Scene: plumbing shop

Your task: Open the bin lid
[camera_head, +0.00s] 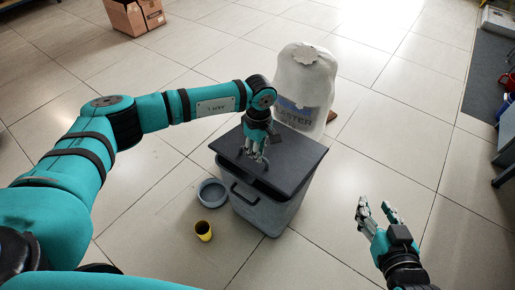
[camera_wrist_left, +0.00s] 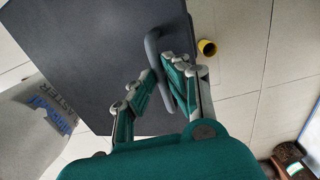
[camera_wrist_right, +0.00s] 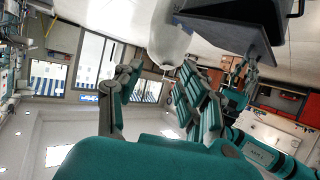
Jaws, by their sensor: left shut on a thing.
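The grey bin (camera_head: 265,207) stands upright on the tiled floor in the head view, with a front handle (camera_head: 243,194). Its dark flat lid (camera_head: 300,154) lies over the top; a dark gap shows under its near edge, so it seems slightly raised or tilted. My left gripper (camera_head: 254,152) is over the lid's left part, shut on the lid handle. In the left wrist view, the curved grey lid handle (camera_wrist_left: 152,44) runs between the fingers (camera_wrist_left: 163,84). My right gripper (camera_head: 379,210) is open and empty, apart from the bin on its right.
A white plaster sack (camera_head: 305,78) stands close behind the bin. A grey round bowl (camera_head: 211,192) and a yellow cup (camera_head: 203,231) are on the floor at its left. A cardboard box (camera_head: 134,14) is at the far left.

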